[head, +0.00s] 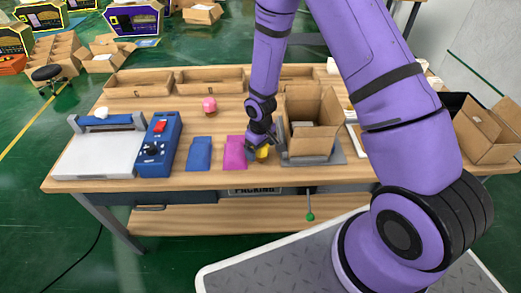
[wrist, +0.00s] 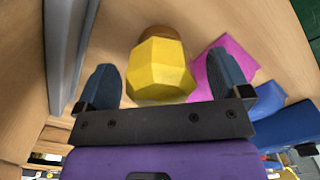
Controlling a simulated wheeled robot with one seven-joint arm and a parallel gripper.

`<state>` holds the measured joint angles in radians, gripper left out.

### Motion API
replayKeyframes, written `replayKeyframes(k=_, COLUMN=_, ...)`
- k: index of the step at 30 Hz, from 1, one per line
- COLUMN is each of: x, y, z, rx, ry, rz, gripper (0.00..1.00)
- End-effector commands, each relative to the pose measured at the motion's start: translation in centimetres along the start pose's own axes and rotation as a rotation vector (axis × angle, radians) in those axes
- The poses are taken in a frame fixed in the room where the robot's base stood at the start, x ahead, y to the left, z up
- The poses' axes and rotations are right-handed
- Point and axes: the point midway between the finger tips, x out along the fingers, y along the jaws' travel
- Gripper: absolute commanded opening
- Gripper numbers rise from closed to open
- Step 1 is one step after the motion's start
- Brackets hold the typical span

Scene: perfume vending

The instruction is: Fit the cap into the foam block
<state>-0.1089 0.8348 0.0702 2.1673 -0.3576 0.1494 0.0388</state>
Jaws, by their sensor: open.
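A yellow faceted piece with a brown end, seemingly the cap (wrist: 160,72), lies on the wooden table; it also shows in the head view (head: 262,153), partly covered by my gripper. My gripper (head: 261,139) is low over it, left of the open cardboard box. In the wrist view my gripper (wrist: 164,84) is open, with the yellow piece between its two dark fingers and a gap on each side. I cannot make out the foam block for certain; the inside of the box is mostly hidden.
The open cardboard box (head: 313,137) stands on a grey plate (head: 340,156) just right of my gripper. Magenta (head: 234,153) and blue (head: 199,153) flat pieces lie to the left, beside a blue control box (head: 158,146). A pink rounded piece (head: 209,104) stands behind them.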

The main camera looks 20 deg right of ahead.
Motion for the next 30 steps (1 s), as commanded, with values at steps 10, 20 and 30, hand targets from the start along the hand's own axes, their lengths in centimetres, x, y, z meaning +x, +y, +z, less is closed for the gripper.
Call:
replayKeyframes(k=10, x=0.0, y=0.0, z=0.0, rx=0.0, ry=0.0, rz=0.0, gripper=0.4)
replayKeyframes(k=20, x=-0.3, y=0.0, z=-0.1, rx=0.0, ry=0.0, rz=0.0, gripper=0.36)
replayKeyframes(k=30, x=-2.2, y=-0.4, z=-0.7, rx=-0.002, ry=0.001, rz=0.0, gripper=0.36)
